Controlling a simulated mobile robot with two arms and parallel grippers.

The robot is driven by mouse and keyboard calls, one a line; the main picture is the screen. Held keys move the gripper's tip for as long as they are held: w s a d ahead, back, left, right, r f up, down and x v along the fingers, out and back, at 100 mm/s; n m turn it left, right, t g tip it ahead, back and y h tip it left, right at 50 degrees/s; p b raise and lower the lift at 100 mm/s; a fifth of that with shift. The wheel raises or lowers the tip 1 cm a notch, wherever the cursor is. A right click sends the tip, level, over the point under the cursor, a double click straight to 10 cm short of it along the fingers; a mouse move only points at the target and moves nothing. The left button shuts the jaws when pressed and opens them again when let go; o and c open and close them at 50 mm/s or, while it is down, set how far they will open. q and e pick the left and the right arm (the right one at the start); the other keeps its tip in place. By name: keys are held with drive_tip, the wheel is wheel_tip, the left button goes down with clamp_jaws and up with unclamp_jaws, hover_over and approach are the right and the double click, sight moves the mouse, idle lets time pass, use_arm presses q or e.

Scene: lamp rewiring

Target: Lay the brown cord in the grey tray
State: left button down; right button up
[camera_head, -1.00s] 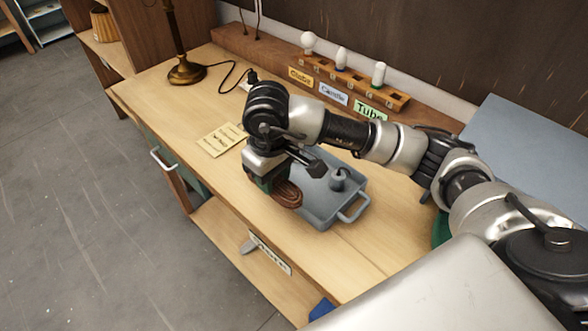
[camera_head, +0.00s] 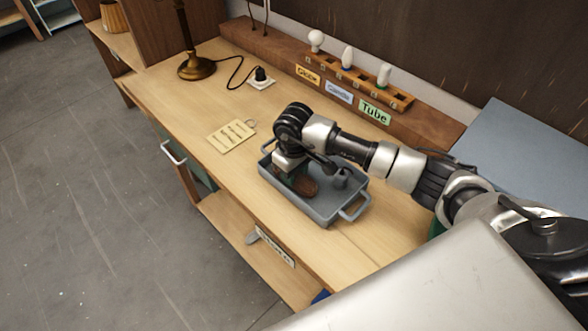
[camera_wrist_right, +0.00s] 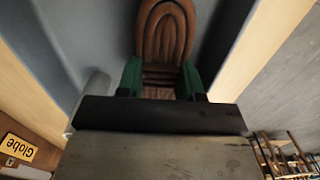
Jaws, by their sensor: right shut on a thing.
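The brown cord (camera_head: 304,186) is a coiled bundle low inside the grey tray (camera_head: 322,216), toward its left part. It also shows in the right wrist view (camera_wrist_right: 166,40), between the green fingertips. My right gripper (camera_wrist_right: 164,80) is shut on the cord; in the head view my arm reaches over the tray from the right and its wrist hides part of the cord. The tray stands on the wooden bench with its handle toward the front right. Whether the cord touches the tray floor I cannot tell. My left gripper is not in view.
A small grey object (camera_head: 341,178) stands in the tray's right part. A note card (camera_head: 231,136) lies left of the tray. A brass lamp (camera_head: 196,66) and its plugged-in socket (camera_head: 261,78) are further back. Bulbs stand in a labelled wooden rack (camera_head: 358,80) behind.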

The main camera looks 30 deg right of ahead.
drive_tip(key=shift+f, duration=0.1)
drive_tip(key=o, duration=1)
drive_tip(key=shift+c, duration=0.2)
